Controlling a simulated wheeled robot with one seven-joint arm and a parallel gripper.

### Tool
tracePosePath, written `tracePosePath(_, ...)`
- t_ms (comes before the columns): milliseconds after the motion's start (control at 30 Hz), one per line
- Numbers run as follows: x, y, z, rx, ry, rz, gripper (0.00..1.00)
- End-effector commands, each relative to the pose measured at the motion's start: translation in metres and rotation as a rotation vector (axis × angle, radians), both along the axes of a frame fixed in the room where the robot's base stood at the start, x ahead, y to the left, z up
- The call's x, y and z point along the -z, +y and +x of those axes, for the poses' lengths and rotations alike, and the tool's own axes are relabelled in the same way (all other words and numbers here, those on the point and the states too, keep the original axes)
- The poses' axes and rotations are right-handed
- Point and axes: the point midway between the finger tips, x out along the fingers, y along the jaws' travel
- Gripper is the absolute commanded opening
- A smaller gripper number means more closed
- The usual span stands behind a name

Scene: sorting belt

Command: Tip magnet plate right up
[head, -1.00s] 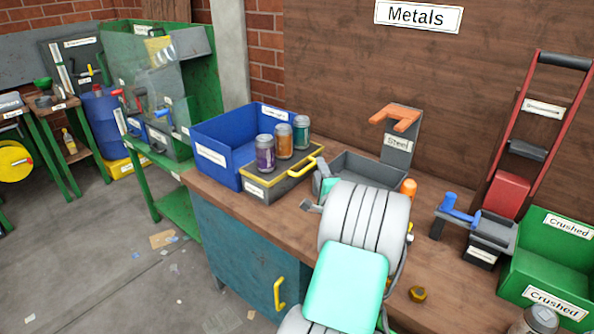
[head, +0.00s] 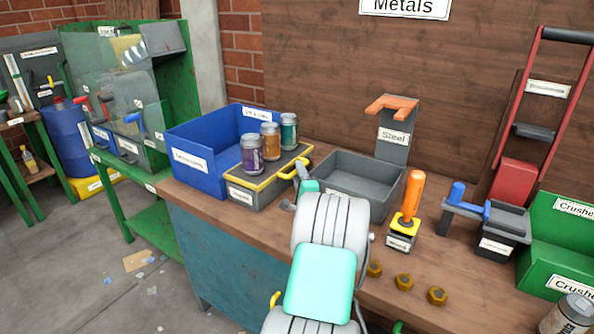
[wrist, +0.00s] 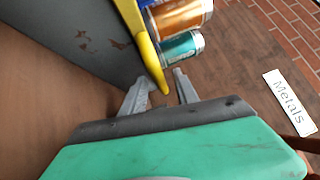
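The magnet plate (head: 263,175) is the dark, yellow-edged top of a low grey box on the bench. It looks level and carries three cans: purple (head: 251,154), orange (head: 270,142) and teal (head: 289,132). Its yellow handle (head: 297,168) sticks out at the right end. My gripper (head: 300,172) is at this handle, partly hidden by my own arm. In the wrist view, the yellow handle (wrist: 152,62) reaches between the two spread fingers of my gripper (wrist: 160,78), with gaps visible. The orange can (wrist: 180,16) and teal can (wrist: 181,48) show above.
A blue bin (head: 190,160) stands left of the plate. A grey tray (head: 350,190) and a "Steel" stand (head: 393,145) are to the right.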

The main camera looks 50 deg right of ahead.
Motion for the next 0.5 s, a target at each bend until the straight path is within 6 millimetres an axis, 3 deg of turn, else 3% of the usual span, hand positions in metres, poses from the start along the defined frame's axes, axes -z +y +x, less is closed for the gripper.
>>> tracePosePath(133, -0.0022, -0.0104, 0.0128, -0.001, 0.0, 0.0, 0.36)
tracePosePath(367, -0.002, -0.0122, 0.0141, 0.001, 0.001, 0.001, 0.36)
tracePosePath(500, -0.002, -0.0122, 0.0139, 0.001, 0.001, 0.001, 0.27)
